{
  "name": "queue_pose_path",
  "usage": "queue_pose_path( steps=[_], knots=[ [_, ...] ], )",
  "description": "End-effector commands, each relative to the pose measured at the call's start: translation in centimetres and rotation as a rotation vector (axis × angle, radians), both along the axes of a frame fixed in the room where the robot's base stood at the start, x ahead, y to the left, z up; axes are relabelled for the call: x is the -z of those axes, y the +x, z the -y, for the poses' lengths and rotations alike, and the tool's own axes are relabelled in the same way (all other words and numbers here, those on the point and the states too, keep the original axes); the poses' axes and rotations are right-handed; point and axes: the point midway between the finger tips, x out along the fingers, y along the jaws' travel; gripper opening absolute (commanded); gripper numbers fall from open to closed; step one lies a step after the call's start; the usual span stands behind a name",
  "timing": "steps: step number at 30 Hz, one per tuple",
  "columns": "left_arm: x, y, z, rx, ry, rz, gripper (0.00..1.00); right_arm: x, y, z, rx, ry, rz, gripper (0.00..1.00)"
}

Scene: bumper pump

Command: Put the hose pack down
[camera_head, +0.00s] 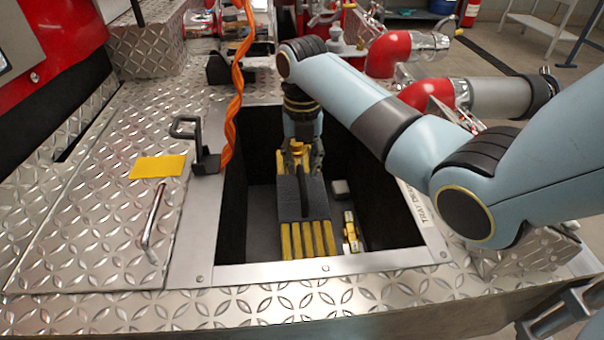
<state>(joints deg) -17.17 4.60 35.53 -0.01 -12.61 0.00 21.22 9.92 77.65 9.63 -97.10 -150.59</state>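The hose pack (289,206) is a bundle of yellow folded hose in a dark grey wrap with a black handle on top. It is inside the open, dark-walled compartment (325,268) in the tread-plate deck. I cannot tell whether its underside touches the floor. My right gripper (301,163) points down into the compartment at the far end of the pack. Its dark fingers are close to the handle and the brass-coloured end, and their grip is unclear. My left gripper is not in view.
A small yellow item (351,230) lies at the compartment's right side. An orange hose (233,100) hangs along its left rim, near a black bracket (205,160). A yellow card (158,167) and a metal handle (153,225) are on the left deck. Red-and-chrome fittings (388,54) stand behind.

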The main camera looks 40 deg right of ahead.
Motion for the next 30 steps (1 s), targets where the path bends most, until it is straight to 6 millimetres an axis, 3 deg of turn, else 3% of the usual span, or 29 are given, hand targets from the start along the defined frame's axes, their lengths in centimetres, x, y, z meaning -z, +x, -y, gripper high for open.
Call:
queue_pose_path(
  steps=[3,9,30],
  knots=[
    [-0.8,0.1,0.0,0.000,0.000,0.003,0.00,-2.8,0.1,0.1,-0.001,-0.001,0.004,0.29],
    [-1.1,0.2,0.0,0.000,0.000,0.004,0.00,-5.1,0.0,0.1,0.000,-0.001,0.000,0.29],
    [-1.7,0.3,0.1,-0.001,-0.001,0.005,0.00,-6.1,0.0,0.1,0.000,-0.001,0.001,0.29]
  ],
)
